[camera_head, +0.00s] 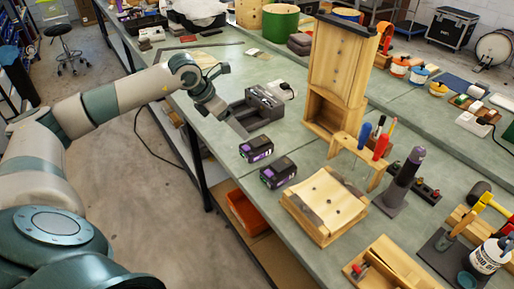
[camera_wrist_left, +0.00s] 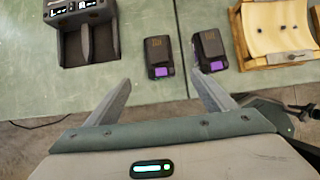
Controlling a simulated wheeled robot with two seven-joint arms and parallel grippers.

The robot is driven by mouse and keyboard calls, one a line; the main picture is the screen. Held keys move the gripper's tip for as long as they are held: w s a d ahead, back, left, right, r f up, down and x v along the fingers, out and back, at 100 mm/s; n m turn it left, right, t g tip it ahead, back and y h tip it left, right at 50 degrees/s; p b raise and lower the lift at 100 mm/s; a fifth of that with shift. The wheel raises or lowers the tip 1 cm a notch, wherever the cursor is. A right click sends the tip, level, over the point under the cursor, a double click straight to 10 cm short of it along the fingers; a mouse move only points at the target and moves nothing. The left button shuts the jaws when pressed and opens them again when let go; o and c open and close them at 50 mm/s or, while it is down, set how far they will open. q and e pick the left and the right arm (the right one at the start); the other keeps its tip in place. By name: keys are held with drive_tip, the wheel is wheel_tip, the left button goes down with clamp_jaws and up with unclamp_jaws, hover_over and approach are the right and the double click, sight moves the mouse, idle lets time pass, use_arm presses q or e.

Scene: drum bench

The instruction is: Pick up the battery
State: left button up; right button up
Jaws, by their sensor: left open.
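Two black batteries with purple sides lie on the green bench top. One battery (camera_head: 257,149) is nearer the charger, and the other battery (camera_head: 278,172) is beside the wooden tray. In the left wrist view the first battery (camera_wrist_left: 158,57) lies ahead between the fingers, and the second battery (camera_wrist_left: 209,50) lies just right of it. My left gripper (camera_head: 232,118) is open and empty, above the bench edge by the charger. In the left wrist view its fingertips (camera_wrist_left: 162,82) are spread, short of the first battery. My right gripper is out of view.
A dark charger (camera_head: 262,103) with an empty-looking bay stands behind the gripper. A wooden tray (camera_head: 325,205), a screwdriver rack (camera_head: 358,155) and a tall wooden box (camera_head: 338,75) stand to the right. The bench front edge is close, with floor below.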

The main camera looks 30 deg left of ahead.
use_arm(q)
drive_tip(key=p, duration=0.4)
approach(255, 143)
drive_tip(key=x, duration=0.5)
drive_tip(key=shift+s+a+f, duration=0.15)
drive_tip(key=shift+s, duration=0.15)
drive_tip(key=shift+x, duration=0.75)
drive_tip(key=shift+w+d+f+p, duration=0.25)
drive_tip(key=shift+w+f+p, duration=0.35)
drive_tip(key=shift+p, duration=0.35)
drive_tip(key=shift+p+x, duration=0.45)
drive_tip(key=shift+x, duration=0.6)
drive_tip(key=shift+w+d+f, duration=0.1)
drive_tip(key=shift+w+f, duration=0.35)
drive_tip(key=shift+f, duration=0.15)
drive_tip(key=shift+r, duration=0.1)
drive_tip(key=c, duration=1.5)
